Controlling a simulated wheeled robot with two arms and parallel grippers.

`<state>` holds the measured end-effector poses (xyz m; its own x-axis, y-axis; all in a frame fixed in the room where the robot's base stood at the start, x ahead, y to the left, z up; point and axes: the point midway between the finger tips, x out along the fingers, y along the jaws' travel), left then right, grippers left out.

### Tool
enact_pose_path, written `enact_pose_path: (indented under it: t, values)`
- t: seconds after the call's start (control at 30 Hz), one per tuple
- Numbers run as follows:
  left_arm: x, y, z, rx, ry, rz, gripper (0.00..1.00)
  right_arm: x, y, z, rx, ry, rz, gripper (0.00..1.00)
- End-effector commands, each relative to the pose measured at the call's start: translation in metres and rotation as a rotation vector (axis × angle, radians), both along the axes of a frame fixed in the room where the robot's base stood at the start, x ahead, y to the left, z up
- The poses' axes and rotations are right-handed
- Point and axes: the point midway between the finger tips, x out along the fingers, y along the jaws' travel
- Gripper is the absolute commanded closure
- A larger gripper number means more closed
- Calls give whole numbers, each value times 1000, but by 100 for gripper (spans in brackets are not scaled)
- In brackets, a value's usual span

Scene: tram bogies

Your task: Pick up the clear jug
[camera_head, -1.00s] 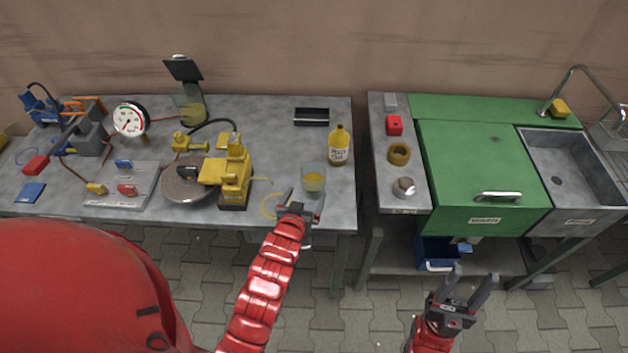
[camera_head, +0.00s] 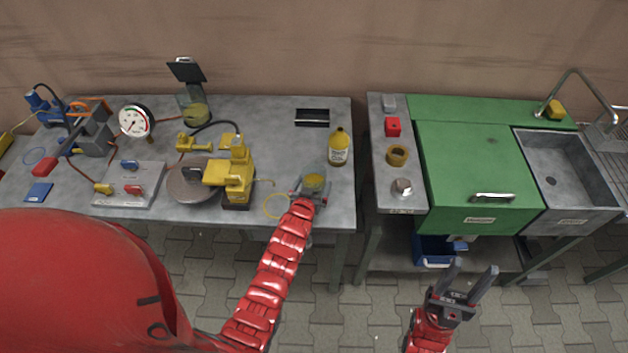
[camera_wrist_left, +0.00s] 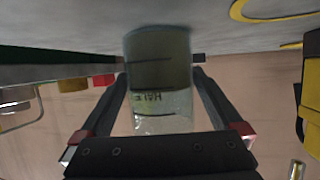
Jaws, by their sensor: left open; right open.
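The clear jug (camera_head: 314,180) holds something yellowish and stands near the front right edge of the left workbench. My left gripper (camera_head: 311,191) is open at the jug's near side. In the left wrist view the jug (camera_wrist_left: 160,62) appears upside down, with dark lettering, between the two open fingers. A gap shows beside it, and I cannot tell whether either finger touches. My right gripper (camera_head: 474,266) is open and empty over the floor, in front of the right-hand unit.
A yellow bottle (camera_head: 339,147) stands just behind and right of the jug. A yellow machine (camera_head: 238,178) and a yellow ring (camera_head: 276,206) are to its left. A black tray (camera_head: 312,117) lies behind. A gap separates the workbench (camera_head: 280,140) from the green unit (camera_head: 470,170).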

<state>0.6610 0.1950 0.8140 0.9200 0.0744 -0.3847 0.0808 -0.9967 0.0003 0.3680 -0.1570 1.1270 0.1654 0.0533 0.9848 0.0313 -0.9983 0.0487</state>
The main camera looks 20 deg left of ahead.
Motion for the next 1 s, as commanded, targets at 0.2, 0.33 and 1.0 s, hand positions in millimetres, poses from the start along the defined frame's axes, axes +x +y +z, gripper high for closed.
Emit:
enact_pose_path:
  t: [0.2, 0.33, 1.0]
  values:
    - [3, 0, -1, 0, -1, 0, 0, 0, 0, 1, 0, 0, 0, 48]
    - [3, 0, -1, 0, -1, 0, 7, 0, 0, 1, 0, 0, 0, 48]
    - [3, 0, 0, 0, -3, 0, 66, 0, 0, 0, 0, 0, 0, 48]
